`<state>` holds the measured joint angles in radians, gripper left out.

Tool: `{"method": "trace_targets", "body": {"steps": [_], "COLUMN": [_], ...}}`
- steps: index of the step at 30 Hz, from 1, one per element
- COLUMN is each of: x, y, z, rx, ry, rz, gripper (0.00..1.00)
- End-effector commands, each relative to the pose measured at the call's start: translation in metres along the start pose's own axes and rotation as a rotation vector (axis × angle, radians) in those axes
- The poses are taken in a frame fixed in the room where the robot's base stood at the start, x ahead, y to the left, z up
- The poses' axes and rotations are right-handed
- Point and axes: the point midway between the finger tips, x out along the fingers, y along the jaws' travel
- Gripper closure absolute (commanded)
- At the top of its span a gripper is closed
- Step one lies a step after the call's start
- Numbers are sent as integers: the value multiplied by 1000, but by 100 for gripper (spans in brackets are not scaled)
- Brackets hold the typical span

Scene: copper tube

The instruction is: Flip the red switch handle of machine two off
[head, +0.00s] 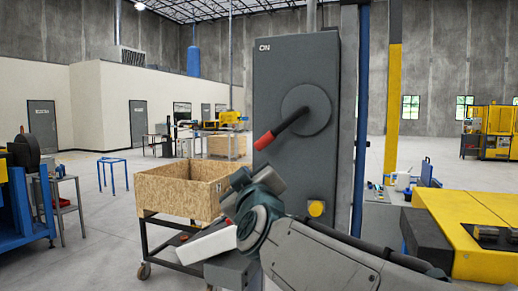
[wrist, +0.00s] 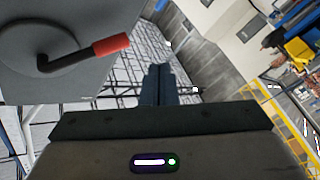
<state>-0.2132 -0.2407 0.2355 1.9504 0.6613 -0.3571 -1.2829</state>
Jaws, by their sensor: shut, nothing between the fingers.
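The switch handle is a black lever with a red grip (head: 264,140), mounted on a round grey disc (head: 306,108) on the front of a tall grey cabinet (head: 275,72). The cabinet has an "ON" label near its top left. The lever slants down and left from the disc. My gripper (head: 241,177) is below the red grip in the head view, with its fingertips hard to make out there. In the wrist view, my gripper's fingers (wrist: 158,70) are together and empty. The red grip (wrist: 110,44) is to their left, apart from them in the picture.
A yellow-orange knob (head: 316,208) is low on the cabinet front. A wooden crate (head: 178,194) on a dark wheeled cart stands left of the cabinet. A blue post (head: 361,110) and a yellow machine table (head: 465,230) are to the right.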

Motion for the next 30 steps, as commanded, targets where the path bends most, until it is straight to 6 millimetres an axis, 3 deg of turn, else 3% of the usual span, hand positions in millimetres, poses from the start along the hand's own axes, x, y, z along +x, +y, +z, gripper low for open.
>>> {"method": "trace_targets", "body": {"steps": [3,6,14,30], "x": [12,15,23,113], "y": [13,23,36,68], "z": [-27,-39,-49,-54], "rx": [-66,-106,-143,-144], "ry": [55,61,48,47], "rz": [152,246,330,330], "gripper": [100,100,100,100]}}
